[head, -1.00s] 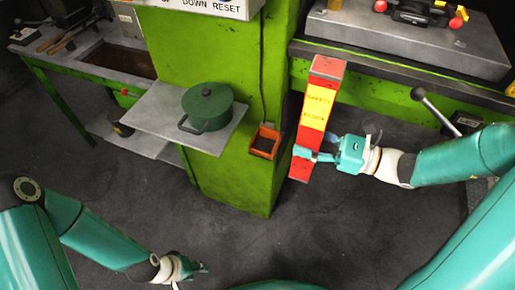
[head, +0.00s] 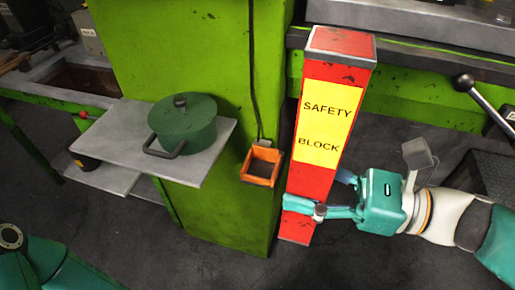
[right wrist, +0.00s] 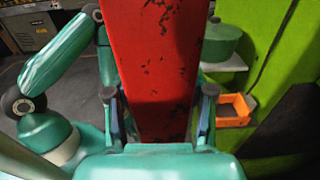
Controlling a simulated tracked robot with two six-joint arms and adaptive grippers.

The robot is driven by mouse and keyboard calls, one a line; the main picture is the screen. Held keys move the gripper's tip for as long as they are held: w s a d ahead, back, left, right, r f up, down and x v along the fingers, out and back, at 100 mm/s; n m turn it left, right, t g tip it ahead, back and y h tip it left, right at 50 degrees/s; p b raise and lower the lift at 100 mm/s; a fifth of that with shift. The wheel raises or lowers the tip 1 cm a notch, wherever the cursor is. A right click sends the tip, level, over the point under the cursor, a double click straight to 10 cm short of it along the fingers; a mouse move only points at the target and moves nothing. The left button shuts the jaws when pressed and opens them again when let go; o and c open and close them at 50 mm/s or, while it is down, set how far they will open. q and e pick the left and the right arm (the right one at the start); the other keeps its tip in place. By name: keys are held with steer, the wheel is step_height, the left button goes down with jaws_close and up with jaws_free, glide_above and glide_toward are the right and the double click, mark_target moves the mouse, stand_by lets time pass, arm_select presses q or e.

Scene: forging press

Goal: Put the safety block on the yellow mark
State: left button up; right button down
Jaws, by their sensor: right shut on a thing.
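The safety block (head: 312,170) is a tall red post with a yellow label, held nearly upright with a slight tilt, in front of the green press. My right gripper (head: 318,203) is shut on its lower part. In the right wrist view the red block (right wrist: 155,65) stands between both fingers (right wrist: 158,110). My left gripper is outside the head view now; only part of my left arm shows at the lower left. The yellow mark is not visible in these frames.
A green pot (head: 183,125) stands on a grey shelf (head: 125,140) at the left of the green press column (head: 205,50). An orange-rimmed small bin (head: 262,167) is fixed to the column, close left of the block. A lever with a dark knob (head: 464,83) sticks out at right.

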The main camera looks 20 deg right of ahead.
steer(key=w+p, duration=1.3)
steer(key=w, duration=0.6)
step_height(320, 180, down, 7)
steer(key=shift+w, duration=0.2)
steer(key=c, duration=0.9)
jaws_free()
steer(key=shift+f, duration=0.15)
steer(key=o, duration=0.5)
